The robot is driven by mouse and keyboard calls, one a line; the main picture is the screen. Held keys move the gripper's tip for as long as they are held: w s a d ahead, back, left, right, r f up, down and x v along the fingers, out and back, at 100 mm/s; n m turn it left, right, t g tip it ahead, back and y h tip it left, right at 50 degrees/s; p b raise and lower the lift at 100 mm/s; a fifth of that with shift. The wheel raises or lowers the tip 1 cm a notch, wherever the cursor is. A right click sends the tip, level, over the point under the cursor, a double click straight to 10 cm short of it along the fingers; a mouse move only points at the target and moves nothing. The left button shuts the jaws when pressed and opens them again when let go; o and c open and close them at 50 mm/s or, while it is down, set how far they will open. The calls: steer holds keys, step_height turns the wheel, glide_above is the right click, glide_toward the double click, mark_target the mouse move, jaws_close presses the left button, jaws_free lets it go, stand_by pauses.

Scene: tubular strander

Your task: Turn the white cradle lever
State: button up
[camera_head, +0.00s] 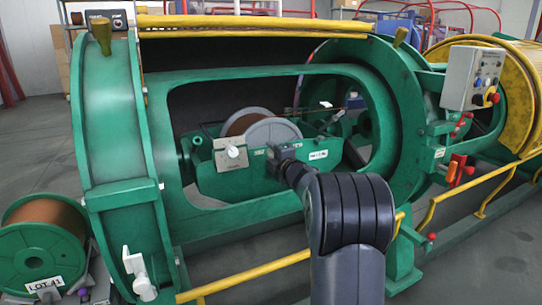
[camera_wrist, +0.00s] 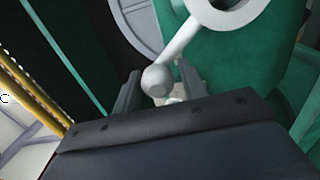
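The white lever (camera_wrist: 183,42) shows in the wrist view, with a round ring-shaped hub at the top and an arm running down left to a ball knob (camera_wrist: 157,80). My gripper (camera_wrist: 159,70) is open, with one dark finger on each side of the knob. A gap shows between the knob and each finger. In the head view, my gripper (camera_head: 284,156) is at the front of the green cradle (camera_head: 225,183); I cannot pick out the lever there, and my arm covers part of that area.
A grey-flanged reel (camera_head: 272,132) sits in the cradle, beside a white plate with a knob (camera_head: 231,153). The green strander frame (camera_head: 112,130) surrounds the opening. A yellow rail (camera_head: 245,275) runs along the front. A control box (camera_head: 473,78) hangs at right, and a green spool (camera_head: 42,235) stands at left.

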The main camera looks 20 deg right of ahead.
steer(key=shift+o, duration=0.8)
steer(key=shift+s, duration=0.1)
steer(key=shift+s, duration=0.25)
steer(key=s+p, duration=0.1)
steer(key=s, duration=0.9)
steer(key=shift+d+p, duration=0.2)
steer(key=shift+p, duration=0.15)
steer(key=w, duration=0.3)
steer(key=w+b, duration=0.1)
steer(key=w, duration=0.6)
steer(key=shift+w+a+b, duration=0.35)
steer(key=shift+w, duration=0.05)
